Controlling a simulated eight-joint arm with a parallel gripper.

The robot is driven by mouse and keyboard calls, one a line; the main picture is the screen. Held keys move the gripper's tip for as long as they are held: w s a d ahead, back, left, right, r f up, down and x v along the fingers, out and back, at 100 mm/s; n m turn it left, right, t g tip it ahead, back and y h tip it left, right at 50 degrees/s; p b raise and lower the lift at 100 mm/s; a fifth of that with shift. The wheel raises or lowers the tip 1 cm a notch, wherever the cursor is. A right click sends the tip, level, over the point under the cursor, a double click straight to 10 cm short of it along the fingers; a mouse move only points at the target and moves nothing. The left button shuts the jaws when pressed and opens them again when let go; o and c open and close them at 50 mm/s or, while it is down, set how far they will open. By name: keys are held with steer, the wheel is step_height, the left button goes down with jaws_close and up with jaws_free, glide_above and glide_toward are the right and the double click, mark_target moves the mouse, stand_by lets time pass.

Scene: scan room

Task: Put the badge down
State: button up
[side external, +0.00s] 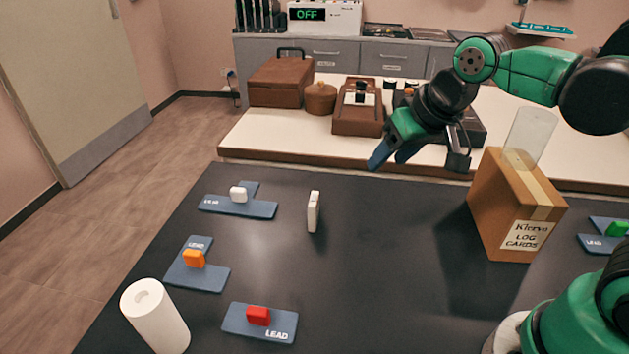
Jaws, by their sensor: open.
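A small white slab (313,211), which looks like the badge, stands upright on its narrow edge on the dark table (380,290). It is apart from the other things, and its front face is seen nearly edge-on. My gripper (418,161) is open, above the far edge of the table, up and to the right of the white slab. Nothing shows between its fingers, and it does not touch the slab.
Blue LEAD plates carry a white block (238,194), an orange block (194,258), a red block (258,315) and a green block (618,228). A white roll (154,315) stands front left. A cardboard LOG CARDS box (495,215) stands right. The table's middle is clear.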

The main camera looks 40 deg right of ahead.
steer(key=shift+s+d+f+n+t, duration=0.25)
steer(key=shift+s+f+n+t, duration=0.2)
steer(key=shift+s+f, duration=0.15)
steer(key=shift+s+d+f+n+t, duration=0.25)
steer(key=shift+s+f+n+t, duration=0.1)
steer(key=shift+s+f+n, duration=0.25)
steer(key=shift+r, duration=0.1)
